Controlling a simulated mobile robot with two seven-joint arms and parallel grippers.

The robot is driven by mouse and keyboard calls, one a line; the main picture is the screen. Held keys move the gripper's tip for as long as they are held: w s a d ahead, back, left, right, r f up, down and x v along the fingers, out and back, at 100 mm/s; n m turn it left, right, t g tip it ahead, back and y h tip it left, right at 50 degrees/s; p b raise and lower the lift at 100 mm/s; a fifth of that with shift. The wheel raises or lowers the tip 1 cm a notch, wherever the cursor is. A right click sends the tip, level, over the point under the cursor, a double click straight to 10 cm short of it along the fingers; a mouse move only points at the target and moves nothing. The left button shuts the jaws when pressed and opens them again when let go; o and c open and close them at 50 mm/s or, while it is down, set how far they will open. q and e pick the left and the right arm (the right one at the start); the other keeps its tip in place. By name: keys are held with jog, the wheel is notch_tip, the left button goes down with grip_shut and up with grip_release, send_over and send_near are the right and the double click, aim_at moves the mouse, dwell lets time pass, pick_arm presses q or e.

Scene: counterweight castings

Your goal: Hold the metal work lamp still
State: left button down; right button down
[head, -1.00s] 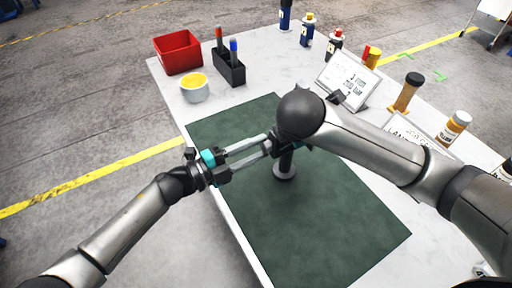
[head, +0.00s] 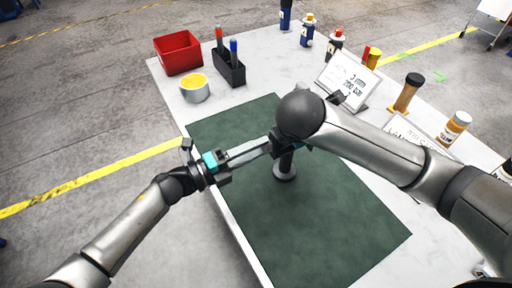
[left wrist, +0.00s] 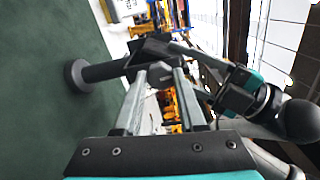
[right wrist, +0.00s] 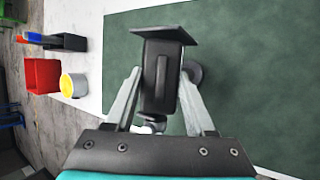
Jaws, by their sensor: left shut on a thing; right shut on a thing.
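The metal work lamp is dark, with a round base (head: 284,172) standing on the green mat and a short stem rising from it. Its upper part is hidden in the head view behind my right wrist. The left wrist view shows its base, stem (left wrist: 105,71) and dark head. My left gripper (head: 268,146) reaches in from the left and is shut on the lamp's upper part; its fingertips (left wrist: 160,72) meet it there. My right gripper (right wrist: 160,88) is shut on the lamp's dark head (right wrist: 161,70), one finger on each side; the head view mostly hides these fingers.
The green mat (head: 330,220) is otherwise clear. On the white table stand a red bin (head: 178,54), a yellow-topped pot (head: 195,91), a black pen holder (head: 230,70), a sign (head: 347,82), and several bottles along the right edge, including an orange one (head: 454,128).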

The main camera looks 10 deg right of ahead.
pick_arm(q)
jog(key=shift+c, duration=2.4)
grip_release()
jog(key=v, duration=1.2)
pick_arm(e)
jog(key=shift+c, duration=0.9)
grip_release()
jog(key=shift+r, duration=0.1)
